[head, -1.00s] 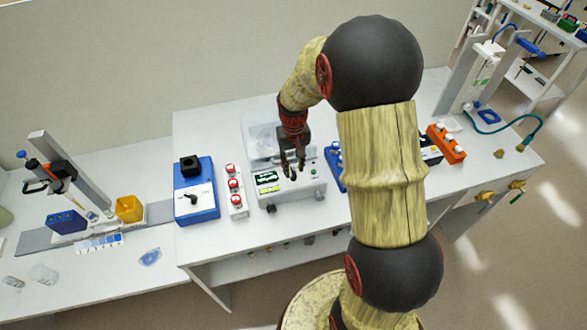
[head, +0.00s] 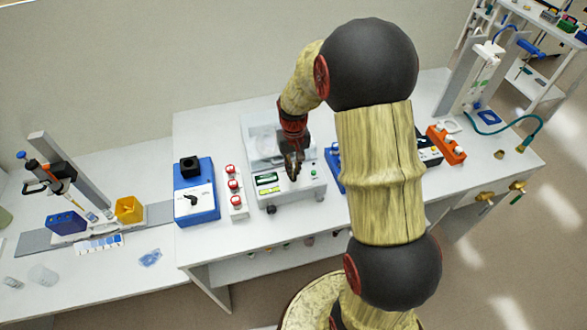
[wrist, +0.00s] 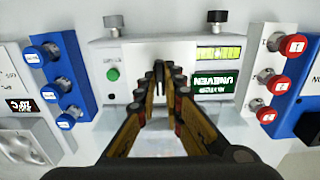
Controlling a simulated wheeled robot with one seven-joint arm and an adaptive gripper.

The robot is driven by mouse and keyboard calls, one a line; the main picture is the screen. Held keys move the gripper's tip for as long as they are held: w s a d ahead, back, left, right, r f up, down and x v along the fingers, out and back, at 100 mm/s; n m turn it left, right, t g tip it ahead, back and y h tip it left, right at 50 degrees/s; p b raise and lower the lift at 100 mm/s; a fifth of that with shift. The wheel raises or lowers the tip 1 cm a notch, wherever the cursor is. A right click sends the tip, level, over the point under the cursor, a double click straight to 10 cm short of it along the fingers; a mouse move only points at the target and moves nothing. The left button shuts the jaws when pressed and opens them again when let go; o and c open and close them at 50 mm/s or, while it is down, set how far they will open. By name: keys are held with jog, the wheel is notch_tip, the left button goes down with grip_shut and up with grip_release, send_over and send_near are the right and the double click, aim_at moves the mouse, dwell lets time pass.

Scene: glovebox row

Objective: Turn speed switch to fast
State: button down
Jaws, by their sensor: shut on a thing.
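My gripper (head: 293,171) is down at this panel, between the green button (wrist: 112,74) and the display. In the wrist view my gripper (wrist: 159,72) has its fingertips together on a small part of the panel, which appears to be the speed switch. The fingers hide that part almost wholly, so its position cannot be read.
A white strip with red knobs (head: 233,184) and a blue box with a black dial (head: 210,203) stand close to the instrument's left. A blue strip with several knobs (wrist: 62,80) stands on its other side. An orange block (head: 447,146) is farther right.

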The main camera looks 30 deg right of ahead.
jog(key=shift+m, duration=0.3)
jog(key=shift+m+p, duration=0.7)
jog(key=shift+m, duration=2)
jog(key=c, duration=1.9)
grip_release()
